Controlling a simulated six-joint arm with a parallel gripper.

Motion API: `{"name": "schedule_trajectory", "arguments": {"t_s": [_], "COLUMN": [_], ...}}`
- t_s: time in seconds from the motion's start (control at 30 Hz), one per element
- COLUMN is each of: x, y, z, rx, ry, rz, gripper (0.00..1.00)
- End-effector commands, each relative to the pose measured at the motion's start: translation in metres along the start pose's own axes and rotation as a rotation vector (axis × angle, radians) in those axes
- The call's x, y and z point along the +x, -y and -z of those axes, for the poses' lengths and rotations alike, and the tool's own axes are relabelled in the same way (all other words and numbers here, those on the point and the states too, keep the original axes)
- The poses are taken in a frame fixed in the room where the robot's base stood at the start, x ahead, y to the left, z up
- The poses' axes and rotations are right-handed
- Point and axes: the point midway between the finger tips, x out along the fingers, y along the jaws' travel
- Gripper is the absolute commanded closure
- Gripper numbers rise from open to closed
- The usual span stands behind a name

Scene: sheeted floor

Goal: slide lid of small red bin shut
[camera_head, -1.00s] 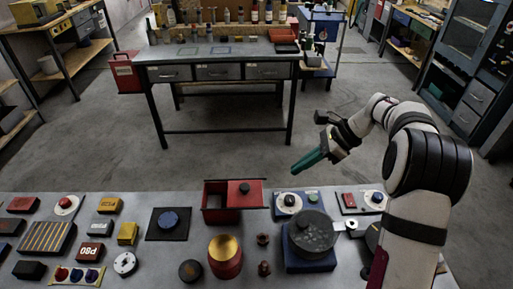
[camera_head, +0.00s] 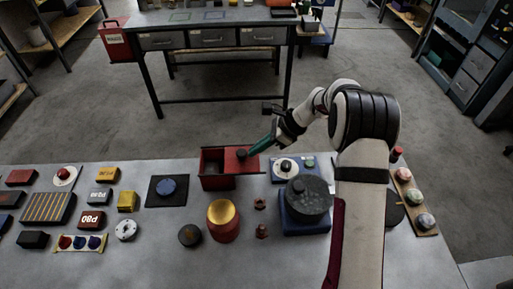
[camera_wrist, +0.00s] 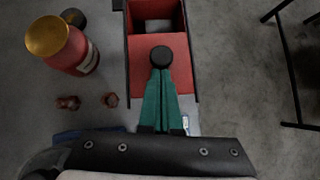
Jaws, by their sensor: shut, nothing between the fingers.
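The small red bin (camera_head: 212,169) sits near the back edge of the grey table. Its red lid (camera_head: 250,164) covers the right part, and the left part is open. A round black knob (camera_head: 241,154) stands on the lid. The wrist view shows the lid (camera_wrist: 143,75) below the open compartment (camera_wrist: 140,9), with the knob (camera_wrist: 161,57) between. My gripper (camera_head: 251,152) has teal fingers, shut and empty. In the wrist view the fingertips (camera_wrist: 161,71) lie right at the knob's near side, over the lid. I cannot tell whether they touch it.
A red jar with a gold top (camera_head: 223,219) stands in front of the bin. A dark round pot (camera_head: 308,197) on a blue base is to the right. A black pad with a blue disc (camera_head: 167,189) lies left. Two small brown pieces (camera_head: 260,203) stand between jar and pot.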

Motion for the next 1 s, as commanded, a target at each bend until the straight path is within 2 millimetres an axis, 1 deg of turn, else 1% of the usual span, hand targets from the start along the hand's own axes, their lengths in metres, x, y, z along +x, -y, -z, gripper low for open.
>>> {"name": "schedule_trajectory", "arguments": {"t_s": [0.27, 0.37, 0.5, 0.63, 0.77, 1.0], "x": [0.001, 0.009, 0.030, 0.045, 0.052, 0.054], "y": [0.000, -0.002, -0.007, -0.011, -0.013, -0.014], "z": [-0.001, -0.012, -0.036, -0.054, -0.062, -0.064], "rx": [-0.001, -0.004, -0.005, -0.004, -0.002, 0.000], "ry": [0.000, 0.000, 0.000, 0.000, 0.000, 0.002], "rz": [0.000, -0.002, -0.002, -0.002, -0.001, -0.004], "gripper": [1.00, 1.00, 1.00, 1.00, 1.00, 1.00]}}
